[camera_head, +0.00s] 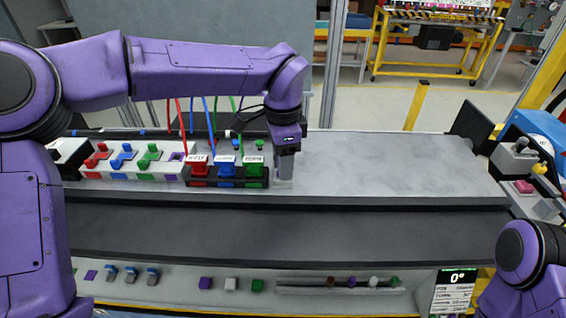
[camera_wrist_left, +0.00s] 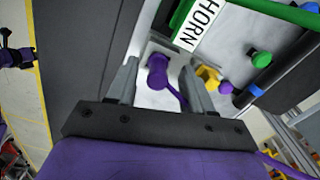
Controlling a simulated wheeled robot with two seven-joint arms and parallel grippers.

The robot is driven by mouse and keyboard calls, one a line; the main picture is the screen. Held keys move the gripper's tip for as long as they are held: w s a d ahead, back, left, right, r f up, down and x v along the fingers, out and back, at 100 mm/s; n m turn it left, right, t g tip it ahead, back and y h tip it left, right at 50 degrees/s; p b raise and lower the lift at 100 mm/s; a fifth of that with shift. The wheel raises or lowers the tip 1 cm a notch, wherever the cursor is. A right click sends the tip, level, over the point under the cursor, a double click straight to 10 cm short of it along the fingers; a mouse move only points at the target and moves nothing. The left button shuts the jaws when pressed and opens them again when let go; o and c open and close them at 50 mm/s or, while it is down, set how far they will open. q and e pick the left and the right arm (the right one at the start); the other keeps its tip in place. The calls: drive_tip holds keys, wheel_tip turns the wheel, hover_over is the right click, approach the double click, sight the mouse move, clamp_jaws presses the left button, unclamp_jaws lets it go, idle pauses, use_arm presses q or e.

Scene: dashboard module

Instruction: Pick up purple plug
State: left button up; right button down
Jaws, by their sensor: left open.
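The purple plug (camera_wrist_left: 157,70) lies on the grey work surface, its round head and thin stem showing between the two fingers in the left wrist view. My left gripper (camera_head: 284,178) points down just right of the green labelled block in the head view. It also shows in the left wrist view (camera_wrist_left: 160,72), open, with one finger on each side of the plug and gaps to it. In the head view the plug is hidden by the gripper. My right arm shows at the lower right, but its gripper is out of view.
The green block marked HORN (camera_wrist_left: 200,24) is close beside the left gripper, with blue (camera_head: 225,166) and red (camera_head: 197,166) blocks in the same row. A white socket board (camera_head: 110,168) sits at the left. The grey surface right of the gripper (camera_head: 390,165) is clear.

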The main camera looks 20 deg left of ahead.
use_arm(q)
drive_tip(key=shift+s+f, duration=0.1)
drive_tip(key=shift+f, duration=0.15)
drive_tip(key=shift+s, duration=0.15)
clamp_jaws()
drive_tip(key=shift+r, duration=0.1)
